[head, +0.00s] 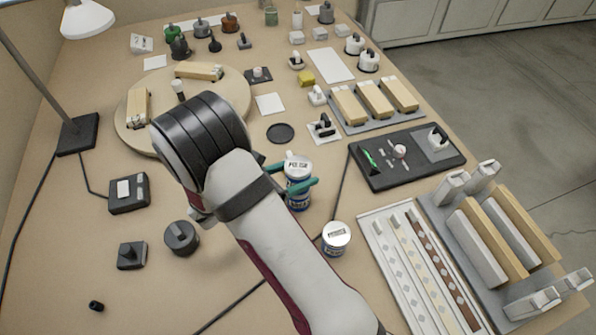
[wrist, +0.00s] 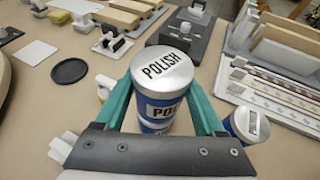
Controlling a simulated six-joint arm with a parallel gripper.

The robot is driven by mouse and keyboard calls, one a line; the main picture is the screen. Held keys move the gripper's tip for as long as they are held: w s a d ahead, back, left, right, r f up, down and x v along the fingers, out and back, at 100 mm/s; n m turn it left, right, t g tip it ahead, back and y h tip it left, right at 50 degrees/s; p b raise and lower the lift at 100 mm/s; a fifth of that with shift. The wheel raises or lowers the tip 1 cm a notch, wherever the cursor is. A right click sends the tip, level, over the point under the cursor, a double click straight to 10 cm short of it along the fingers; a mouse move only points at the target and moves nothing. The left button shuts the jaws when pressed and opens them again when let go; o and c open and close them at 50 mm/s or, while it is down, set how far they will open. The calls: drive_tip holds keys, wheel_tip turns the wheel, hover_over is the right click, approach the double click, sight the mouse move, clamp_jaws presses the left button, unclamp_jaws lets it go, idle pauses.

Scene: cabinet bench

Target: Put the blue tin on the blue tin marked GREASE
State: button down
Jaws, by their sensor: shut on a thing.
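A blue tin with a silver lid marked POLISH (wrist: 163,68) is upright between the teal fingers of my gripper (head: 291,183), which is shut on it. It also shows in the head view (head: 297,163). Below it, a pale band and more blue (wrist: 155,129) show, which look like a second tin directly underneath; its marking cannot be read, and I cannot tell whether the two touch. Another blue tin (head: 336,239) with a pale lid and dark label stands apart to the lower right. It also shows in the wrist view (wrist: 251,124), its label unreadable.
A black tray (head: 408,177) with small items and a white rack of strips (head: 384,240) lie to the right. A dark round disc (head: 280,133) lies behind the gripper. A black cable runs near the tins.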

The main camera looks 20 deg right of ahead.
unclamp_jaws()
drive_tip(key=shift+f, duration=0.15)
drive_tip(key=v, duration=1.2)
drive_tip(key=s+d+r+m+g+y, duration=0.3)
drive_tip(key=s+d+r+m+g, duration=0.25)
drive_tip(key=s+d+m, duration=0.45)
drive_tip(key=s+a+r+m+y, duration=0.1)
drive_tip(key=s+a+m+y, duration=0.3)
drive_tip(key=m, duration=0.5)
drive_tip(key=s+a+r+m+y, duration=0.1)
drive_tip(key=s+a+m+y, duration=0.2)
drive_tip(key=s+m+y, duration=0.4)
drive_tip(key=shift+s+a+m, duration=0.4)
drive_tip(key=shift+s+m, duration=0.05)
drive_tip(key=shift+m, duration=0.65)
drive_tip(key=shift+r, duration=0.1)
